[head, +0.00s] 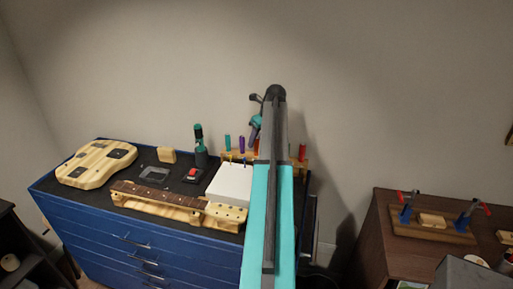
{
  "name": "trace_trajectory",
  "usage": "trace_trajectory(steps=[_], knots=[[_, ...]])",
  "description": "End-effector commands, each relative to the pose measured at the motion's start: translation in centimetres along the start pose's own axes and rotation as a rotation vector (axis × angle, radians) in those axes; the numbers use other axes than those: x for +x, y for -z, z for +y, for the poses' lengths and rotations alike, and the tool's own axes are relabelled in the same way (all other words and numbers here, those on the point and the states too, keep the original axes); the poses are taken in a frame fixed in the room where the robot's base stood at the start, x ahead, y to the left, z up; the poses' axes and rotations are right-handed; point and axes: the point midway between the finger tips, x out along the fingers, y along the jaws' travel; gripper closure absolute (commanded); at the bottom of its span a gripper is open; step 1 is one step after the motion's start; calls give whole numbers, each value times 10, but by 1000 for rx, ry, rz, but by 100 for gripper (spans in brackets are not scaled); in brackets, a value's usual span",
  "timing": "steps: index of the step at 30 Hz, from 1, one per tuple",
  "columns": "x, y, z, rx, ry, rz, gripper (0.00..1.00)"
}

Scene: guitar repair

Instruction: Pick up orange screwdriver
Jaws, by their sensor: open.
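A wooden screwdriver rack (234,155) stands at the back of the blue cabinet's top. In it stand a teal handle (227,141), a purple handle (241,144), an orange-red handle (257,146) and a red handle (302,151). The orange-red one looks most like the orange screwdriver; my arm hides part of the rack beside it. My gripper (251,138) points down just above the rack, near the purple and orange-red handles. It is small and dark here, and nothing shows held in it. Its gap to the handles is hard to judge.
The blue cabinet (95,235) carries a guitar body (97,163), a guitar neck (150,196) on a wooden support, a white box (231,184) and a dark green-topped tool (200,145). A brown table (375,225) with clamps stands at right.

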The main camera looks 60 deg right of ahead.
Motion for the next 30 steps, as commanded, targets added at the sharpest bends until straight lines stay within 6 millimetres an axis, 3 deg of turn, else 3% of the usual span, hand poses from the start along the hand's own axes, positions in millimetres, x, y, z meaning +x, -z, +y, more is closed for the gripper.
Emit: trace_trajectory(steps=[10,17,30], knots=[[0,0,0,0,0,0,61],[0,0,0,0,0,0,100],[-2,-1,0,0,0,0,100]])
